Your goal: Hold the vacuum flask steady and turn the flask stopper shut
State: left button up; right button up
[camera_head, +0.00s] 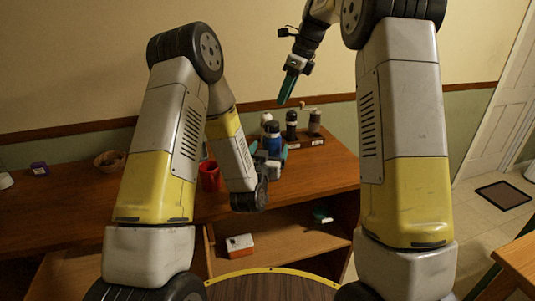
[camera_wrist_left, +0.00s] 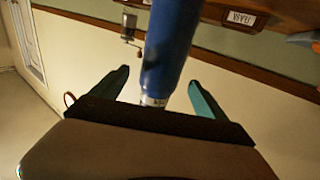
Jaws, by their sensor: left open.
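The blue vacuum flask (camera_head: 273,143) stands on the wooden counter, with a dark top that I take for the stopper (camera_head: 272,127). My left gripper (camera_head: 269,157) is at the flask, partly hidden behind its own arm. In the left wrist view the blue flask (camera_wrist_left: 172,45) lies between the two teal fingers of my left gripper (camera_wrist_left: 158,92). The fingers are spread, with visible gaps on both sides. My right gripper (camera_head: 287,92) hangs in the air above and behind the flask, pointing down. Its fingers overlap, so its opening is unclear.
A bowl (camera_head: 110,160) and a purple item (camera_head: 39,169) are farther left. An orange-and-white box (camera_head: 239,245) lies on the lower shelf.

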pick_arm(q)
jog(key=shift+x, duration=2.35)
